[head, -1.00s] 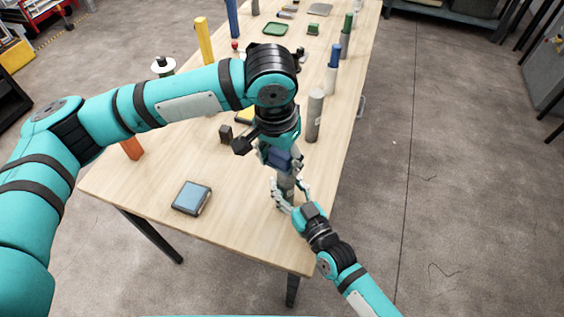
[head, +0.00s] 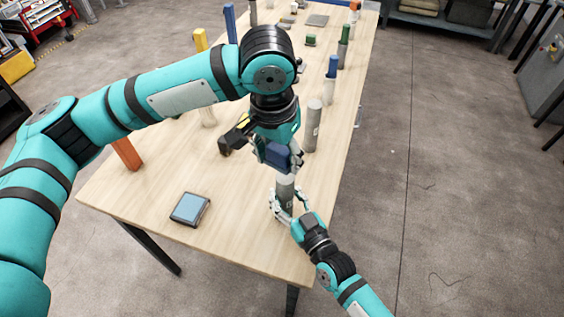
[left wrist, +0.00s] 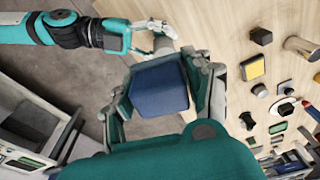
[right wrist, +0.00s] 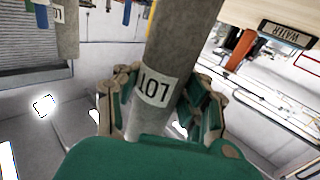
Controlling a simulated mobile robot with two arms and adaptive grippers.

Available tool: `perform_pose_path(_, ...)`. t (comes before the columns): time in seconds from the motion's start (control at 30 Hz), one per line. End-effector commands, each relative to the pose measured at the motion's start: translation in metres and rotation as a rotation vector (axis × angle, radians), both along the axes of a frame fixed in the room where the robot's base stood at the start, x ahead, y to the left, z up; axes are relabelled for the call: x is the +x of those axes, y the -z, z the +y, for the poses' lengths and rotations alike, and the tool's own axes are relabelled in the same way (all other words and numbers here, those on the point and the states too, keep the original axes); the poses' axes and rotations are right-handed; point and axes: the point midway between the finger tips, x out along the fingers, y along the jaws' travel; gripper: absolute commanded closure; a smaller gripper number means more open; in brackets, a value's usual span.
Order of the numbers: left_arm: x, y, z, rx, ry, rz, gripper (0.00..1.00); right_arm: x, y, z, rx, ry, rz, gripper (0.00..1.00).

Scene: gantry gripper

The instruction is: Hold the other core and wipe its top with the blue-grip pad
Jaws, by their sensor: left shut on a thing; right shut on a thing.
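My left gripper (head: 278,158) is shut on the blue grip (head: 277,153) of the pad, just above a grey core (head: 285,184). The blue grip fills the middle of the left wrist view (left wrist: 158,88); the wiping face is hidden beneath it. My right gripper (head: 282,207) is shut around the upright core near the table's front right edge. The core, with a white LOT label, also shows in the right wrist view (right wrist: 178,45). Its round top shows past the grip in the left wrist view (left wrist: 162,46). I cannot tell whether pad and core touch.
Another grey core (head: 312,126) stands just behind, near the right edge of the table (head: 240,215). A dark tablet-like device (head: 190,208) lies at the front left. Orange (head: 127,153) and yellow (head: 200,40) bars stand along the left side. Several blue- and green-topped pieces stand farther back.

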Motion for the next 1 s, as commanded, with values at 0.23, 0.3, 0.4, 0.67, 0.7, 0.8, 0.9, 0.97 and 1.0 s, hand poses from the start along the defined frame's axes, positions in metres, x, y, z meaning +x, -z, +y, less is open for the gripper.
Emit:
perform_pose_path(0.23,0.000,0.000,0.000,0.000,0.000,0.000,1.00,0.000,0.000,0.000,-0.001,0.000,0.000,0.46)
perform_pose_path(0.3,0.000,0.000,0.000,0.000,0.000,0.000,1.00,0.000,0.000,0.000,-0.001,0.000,0.000,0.37)
perform_pose_path(0.4,0.000,0.000,0.000,0.000,0.000,0.000,1.00,0.000,0.000,0.000,-0.001,0.000,0.000,0.30)
perform_pose_path(0.67,0.000,0.000,0.000,0.000,0.000,0.000,1.00,-0.002,0.000,-0.001,-0.001,0.000,0.001,0.30)
perform_pose_path(0.7,0.000,0.000,0.000,0.000,0.000,0.000,1.00,-0.004,0.001,-0.003,-0.001,0.000,0.000,0.30)
perform_pose_path(0.8,0.000,0.000,0.000,0.000,0.000,0.000,1.00,-0.015,0.002,-0.009,-0.002,0.000,0.002,0.30)
perform_pose_path(0.9,0.000,0.000,0.000,0.000,0.000,0.000,1.00,-0.032,0.002,-0.018,-0.003,-0.001,0.004,0.30)
perform_pose_path(0.97,0.000,0.000,0.000,0.000,0.000,0.000,1.00,-0.044,0.002,-0.026,-0.004,0.000,0.005,0.30)
perform_pose_path(1.0,0.000,0.000,0.000,0.000,0.000,0.000,1.00,-0.051,0.002,-0.030,-0.003,0.000,0.004,0.30)
